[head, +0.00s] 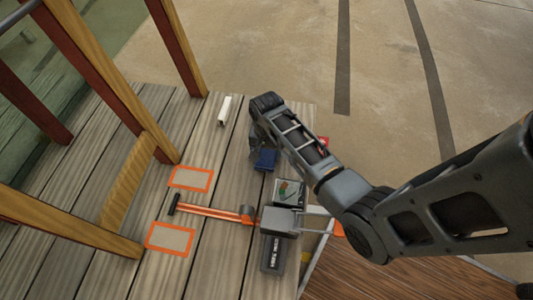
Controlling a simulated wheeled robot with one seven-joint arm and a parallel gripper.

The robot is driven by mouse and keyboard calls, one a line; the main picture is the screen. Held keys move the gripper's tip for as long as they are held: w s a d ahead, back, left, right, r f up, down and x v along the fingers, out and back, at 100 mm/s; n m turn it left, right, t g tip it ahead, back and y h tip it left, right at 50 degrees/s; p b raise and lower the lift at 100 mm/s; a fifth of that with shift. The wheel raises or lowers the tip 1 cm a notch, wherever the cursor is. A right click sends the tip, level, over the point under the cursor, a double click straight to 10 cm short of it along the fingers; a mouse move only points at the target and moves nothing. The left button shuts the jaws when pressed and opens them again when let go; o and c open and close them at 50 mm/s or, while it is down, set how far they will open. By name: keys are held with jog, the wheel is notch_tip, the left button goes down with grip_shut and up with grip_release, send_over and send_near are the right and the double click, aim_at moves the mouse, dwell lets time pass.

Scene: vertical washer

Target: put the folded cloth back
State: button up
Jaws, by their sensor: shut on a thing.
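The folded cloth (265,160) looks like a small dark blue block, just below the end of my arm in the head view. My gripper (262,149) is shut on it. The wrist and arm hide most of the fingers, so the exact grip is not clear. The cloth appears above the plank deck, but its height, and whether it touches anything, cannot be told. Two orange-framed rectangles lie on the deck to the left, an upper one (190,179) and a lower one (170,239).
An orange-handled tool (210,211) lies between the rectangles. A grey open box (289,192), a grey block (280,221) and a black lettered item (273,255) stand near the deck's right side. A white bar (224,110) lies farther back. Wooden posts (178,45) rise at left.

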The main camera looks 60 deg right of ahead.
jog(key=shift+f, duration=0.2)
jog(key=o, duration=1)
notch_tip(320, 180, up, 12)
jog(key=p, duration=0.4)
jog(key=shift+r, duration=0.1)
jog(key=n+t+h, duration=0.1)
jog(key=n+t, duration=0.2)
send_near(267, 151)
jog(key=s+a+f, duration=0.1)
jog(key=s+a, duration=0.2)
jog(key=a, duration=0.1)
jog(key=s+a+r+n+t+h, duration=0.1)
jog(key=s+a+r+n+t, duration=0.3)
jog(key=s+a, duration=0.25)
jog(key=s+a+r+n+t, duration=0.2)
jog(key=s+r, duration=0.1)
jog(key=r, duration=0.5)
jog(key=s+a+r+n+t+y, duration=0.1)
jog(key=s+a+r+n+t, duration=0.1)
jog(key=r, duration=0.6)
jog(key=s+a+r+n+t+y, duration=0.1)
jog(key=s+a+r+n+t, duration=0.2)
jog(key=s+r, duration=0.3)
jog(key=shift+s+a+r+t, duration=0.1)
jog(key=shift+a+r+t, duration=0.15)
jog(key=shift+r, duration=0.35)
jog(key=shift+s+a+r+t, duration=0.1)
jog(key=shift+r+t, duration=0.15)
jog(key=shift+r, duration=0.4)
